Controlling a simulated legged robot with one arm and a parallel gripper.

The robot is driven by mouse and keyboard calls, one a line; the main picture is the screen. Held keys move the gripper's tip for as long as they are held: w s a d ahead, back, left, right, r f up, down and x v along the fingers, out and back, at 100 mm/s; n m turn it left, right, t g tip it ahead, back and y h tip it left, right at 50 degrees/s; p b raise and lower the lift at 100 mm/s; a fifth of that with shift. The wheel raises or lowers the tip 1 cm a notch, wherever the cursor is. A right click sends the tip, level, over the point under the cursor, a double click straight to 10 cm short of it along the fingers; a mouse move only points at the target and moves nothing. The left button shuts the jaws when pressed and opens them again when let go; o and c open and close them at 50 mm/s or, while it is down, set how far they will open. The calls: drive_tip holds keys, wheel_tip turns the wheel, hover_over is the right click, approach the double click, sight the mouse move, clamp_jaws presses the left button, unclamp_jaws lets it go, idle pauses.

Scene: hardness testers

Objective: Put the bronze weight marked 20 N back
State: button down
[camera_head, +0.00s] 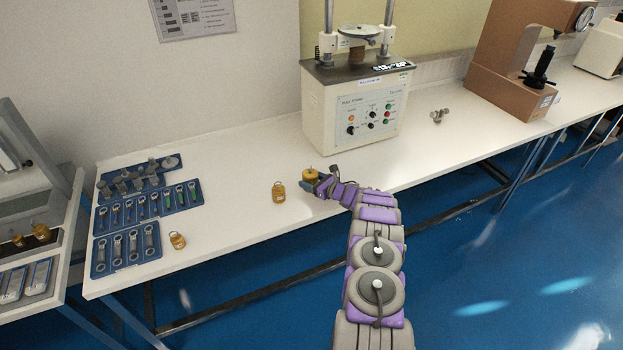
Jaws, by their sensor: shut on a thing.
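My gripper (316,186) is shut on a bronze weight (310,174), over the front part of the white bench near its middle. A second bronze weight (279,193) stands on the bench just left of my gripper, apart from it. A third bronze weight (178,240) stands further left, beside the blue trays. More bronze weights (41,232) sit at the far left, on a separate unit. The markings on the weights are too small to read, so I cannot tell which one is 20 N.
Blue trays of tools (125,250) lie at the bench's left end. A white tester with a control panel (365,110) stands behind my gripper. A brown tester (515,70) and a small metal part (439,116) are to the right. The bench (225,160) is clear behind the weights.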

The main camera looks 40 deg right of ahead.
drive_tip(key=shift+c, duration=1.9)
unclamp_jaws()
drive_tip(key=shift+r, duration=0.15)
drive_tip(key=shift+o, duration=1.4)
